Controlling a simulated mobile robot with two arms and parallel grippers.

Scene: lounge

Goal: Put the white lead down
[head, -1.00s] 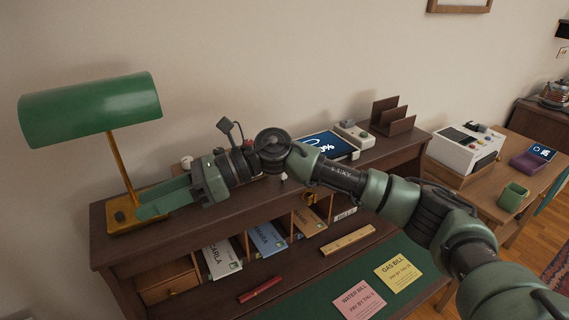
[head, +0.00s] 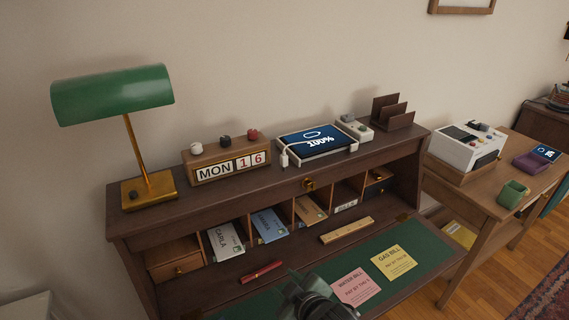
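The white lead (head: 284,159) lies on top of the wooden desk hutch, at the front left corner of the tablet (head: 318,144). Its white plug end sits near the shelf's front edge, and another white piece shows at the tablet's right edge. The tablet's screen is lit and reads 100%, upside down. My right gripper (head: 311,297) shows only in part at the bottom edge, low in front of the desk and well away from the lead. Its fingers cannot be made out. My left gripper is not in view.
On the hutch top stand a green lamp (head: 150,187), a calendar block (head: 228,167) reading MON 16, and a brown letter rack (head: 392,114). Envelopes fill the slots below. A ruler (head: 346,230), a red pen (head: 261,271) and bills lie on the desk. A side table with a printer (head: 466,147) stands right.

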